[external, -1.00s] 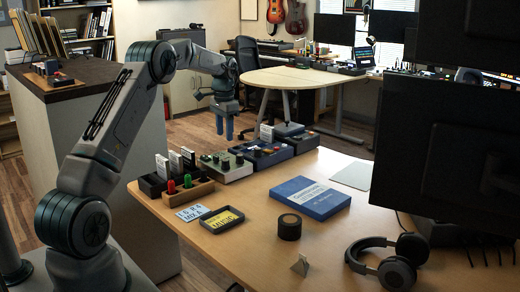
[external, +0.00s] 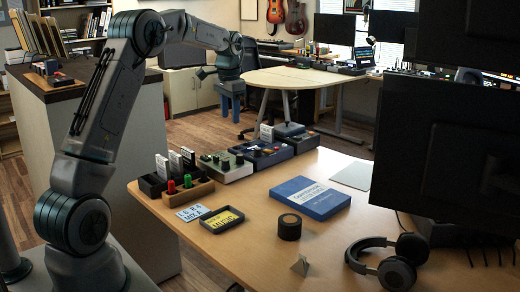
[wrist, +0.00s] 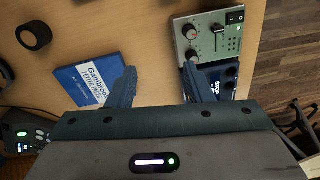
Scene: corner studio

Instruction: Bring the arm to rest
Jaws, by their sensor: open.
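My gripper (external: 231,101) hangs in the air above and behind the far left part of the wooden desk (external: 250,236), with its blue fingers pointing down. In the wrist view my gripper (wrist: 158,84) has its two blue fingers spread apart with nothing between them. Bare desk top shows between the fingers, well below them.
On the desk are grey and blue pedal boxes (external: 226,168), a wooden holder (external: 187,192), a yellow label tray (external: 222,220), a blue book (external: 311,198), a black roll (external: 289,227) and headphones (external: 390,264). Monitors (external: 447,165) stand at right. A tall cabinet (external: 120,190) stands behind my arm.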

